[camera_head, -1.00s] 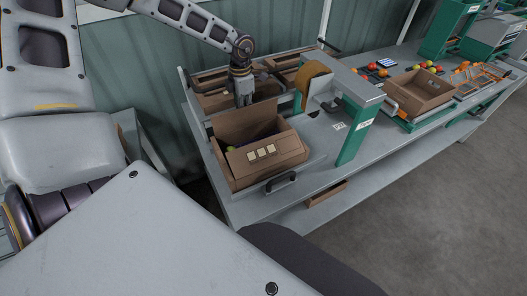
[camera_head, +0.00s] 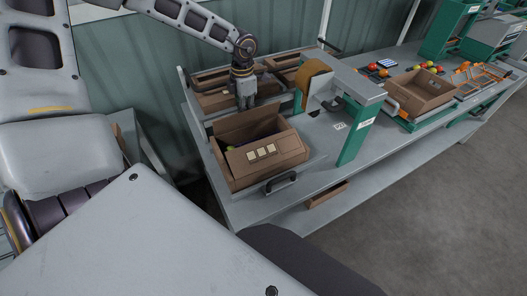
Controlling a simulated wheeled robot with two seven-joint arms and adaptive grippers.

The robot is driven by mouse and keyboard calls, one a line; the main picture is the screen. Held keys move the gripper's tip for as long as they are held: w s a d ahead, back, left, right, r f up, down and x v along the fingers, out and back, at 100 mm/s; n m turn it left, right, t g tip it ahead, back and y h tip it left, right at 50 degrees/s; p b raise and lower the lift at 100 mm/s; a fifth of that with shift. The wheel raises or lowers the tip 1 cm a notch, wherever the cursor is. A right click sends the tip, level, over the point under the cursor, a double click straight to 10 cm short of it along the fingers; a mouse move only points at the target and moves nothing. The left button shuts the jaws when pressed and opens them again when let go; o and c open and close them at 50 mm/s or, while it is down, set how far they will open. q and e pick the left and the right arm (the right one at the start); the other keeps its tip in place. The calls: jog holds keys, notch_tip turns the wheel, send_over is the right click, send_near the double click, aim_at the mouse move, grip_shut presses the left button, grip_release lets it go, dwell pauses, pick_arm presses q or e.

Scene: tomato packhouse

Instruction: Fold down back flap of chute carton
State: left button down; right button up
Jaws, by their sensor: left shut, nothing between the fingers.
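The brown chute carton (camera_head: 236,179) sits on the left end of the metal bench, in front of the tape machine. Its near flap, with three pale square labels, slopes over the near part of the opening. Its back flap (camera_head: 240,127) stands up along the far side. A little green shows inside through the gap; the rest of the contents is hidden. My left gripper (camera_head: 246,106) points down at the top edge of the back flap, with its fingers together and empty. I cannot tell whether the fingertips touch the flap. My right gripper is out of view.
Other brown cartons (camera_head: 212,101) stand behind my left gripper. A tape machine with a brown roll (camera_head: 314,72) and green post (camera_head: 357,135) stands right of the carton. An open carton (camera_head: 425,98) lies further right. A black handle (camera_head: 281,182) sits at the bench's near edge.

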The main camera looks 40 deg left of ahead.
aim_at(249, 117)
pick_arm(q)
jog(key=shift+s+d+b, duration=0.35)
jog(key=shift+d+b, duration=0.2)
jog(key=shift+d, duration=0.05)
dwell(0.3)
jog(key=shift+f, duration=0.1)
jog(key=shift+s+d+f+b, duration=0.2)
jog(key=shift+s+d+b, duration=0.1)
jog(key=shift+d+b, duration=0.35)
jog(key=shift+s+d+f+b, duration=0.35)
jog(key=shift+d+b, duration=0.1)
jog(key=shift+b, duration=0.3)
